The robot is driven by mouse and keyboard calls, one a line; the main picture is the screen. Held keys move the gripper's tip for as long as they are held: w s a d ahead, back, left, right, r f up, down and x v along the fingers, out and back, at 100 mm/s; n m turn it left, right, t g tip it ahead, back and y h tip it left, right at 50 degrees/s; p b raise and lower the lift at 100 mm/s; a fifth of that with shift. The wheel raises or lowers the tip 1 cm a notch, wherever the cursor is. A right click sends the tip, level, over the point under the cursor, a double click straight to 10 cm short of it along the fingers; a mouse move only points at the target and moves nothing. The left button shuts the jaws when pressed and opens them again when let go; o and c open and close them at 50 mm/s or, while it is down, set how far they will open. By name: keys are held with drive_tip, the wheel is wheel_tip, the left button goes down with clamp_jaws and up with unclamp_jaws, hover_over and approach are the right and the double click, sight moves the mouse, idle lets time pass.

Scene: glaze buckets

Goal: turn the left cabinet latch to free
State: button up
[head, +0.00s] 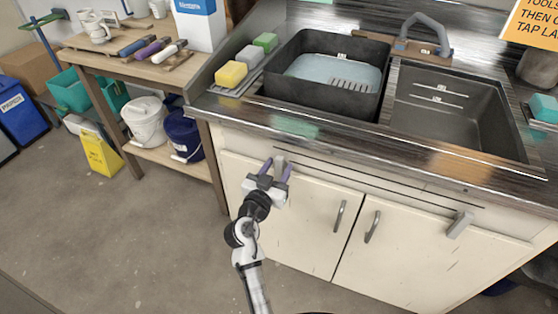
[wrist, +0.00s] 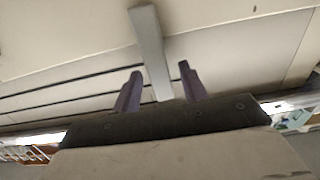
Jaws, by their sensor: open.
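The left cabinet latch (head: 279,163) is a grey bar at the top of the left cabinet door (head: 290,205). In the wrist view the latch (wrist: 149,45) is a long, slightly tilted bar, and its end lies between my gripper's two purple fingers. My gripper (head: 275,168) is open around the latch, with a gap visible on both sides in the wrist view (wrist: 158,85). In the head view my gripper partly hides the latch. The right latch (head: 460,224) is a tilted grey bar on the right door (head: 425,255).
The counter's front edge (head: 350,155) overhangs just above the latch. Door handles (head: 339,214) stick out to the right. A wooden bench (head: 150,75) with a white bucket (head: 146,121) and a blue bucket (head: 184,135) stands at left. Open floor lies at lower left.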

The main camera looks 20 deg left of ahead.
drive_tip(key=shift+w, duration=0.65)
clamp_jaws()
drive_tip(key=shift+f+n, duration=0.1)
drive_tip(key=shift+n, duration=0.3)
drive_tip(key=n, duration=0.2)
drive_tip(key=a+n, duration=0.1)
drive_tip(key=n, duration=0.2)
drive_tip(key=shift+f+n+b, duration=0.1)
drive_tip(key=shift+n+b, duration=0.2)
drive_tip(key=n, duration=0.5)
drive_tip(key=shift+a+f+p, duration=0.35)
drive_tip(key=shift+p, duration=0.05)
drive_tip(key=shift+n, duration=0.4)
